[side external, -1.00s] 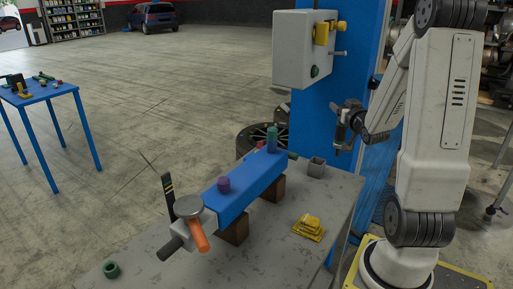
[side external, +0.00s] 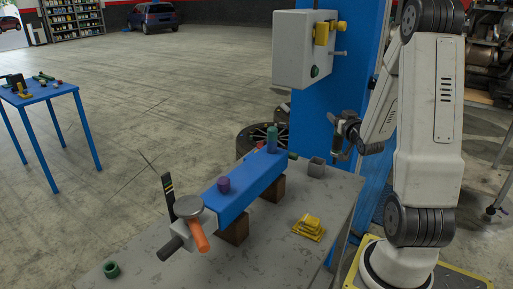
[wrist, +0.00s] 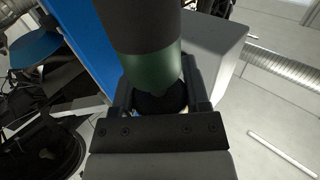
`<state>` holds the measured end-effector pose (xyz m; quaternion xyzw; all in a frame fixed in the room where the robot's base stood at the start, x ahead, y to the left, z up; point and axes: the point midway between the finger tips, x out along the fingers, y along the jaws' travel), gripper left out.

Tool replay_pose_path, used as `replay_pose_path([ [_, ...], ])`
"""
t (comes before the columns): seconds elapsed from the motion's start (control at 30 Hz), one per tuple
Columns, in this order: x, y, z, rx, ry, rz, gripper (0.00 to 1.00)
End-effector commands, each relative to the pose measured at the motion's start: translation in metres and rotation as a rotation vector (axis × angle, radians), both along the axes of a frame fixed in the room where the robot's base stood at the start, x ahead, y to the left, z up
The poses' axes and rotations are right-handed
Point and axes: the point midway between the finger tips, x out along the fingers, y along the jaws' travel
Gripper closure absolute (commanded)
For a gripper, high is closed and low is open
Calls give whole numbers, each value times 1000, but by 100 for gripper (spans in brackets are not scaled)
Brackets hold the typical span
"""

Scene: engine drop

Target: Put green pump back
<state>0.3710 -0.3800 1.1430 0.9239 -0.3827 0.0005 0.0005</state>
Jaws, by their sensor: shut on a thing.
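My gripper (side external: 342,150) is at the right, in front of the blue post and just above and right of the small grey square holder (side external: 316,167) on the workbench. It is shut on the green pump, a dark cylinder with a green band (wrist: 152,68) that fills the upper middle of the wrist view. The pump's lower end sits between my fingers (wrist: 160,100). In the side view the pump is small and partly hidden by the gripper. The holder's top looks open; I cannot tell how deep it is.
The workbench (side external: 290,255) carries a blue beam (side external: 243,191) with a purple knob and a teal cylinder (side external: 272,139) on it. A yellow part (side external: 309,227) lies at right, a green ring (side external: 111,269) at front left. A white control box (side external: 302,50) hangs above.

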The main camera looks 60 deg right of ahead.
Motion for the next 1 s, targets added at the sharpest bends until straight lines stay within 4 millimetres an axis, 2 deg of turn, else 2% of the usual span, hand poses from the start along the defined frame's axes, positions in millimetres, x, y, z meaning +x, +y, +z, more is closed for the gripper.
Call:
replay_pose_path([
  [0.6,58,-59,-37,0,0,1,100],
  [1.0,80,-81,-76,0,0,0,100],
])
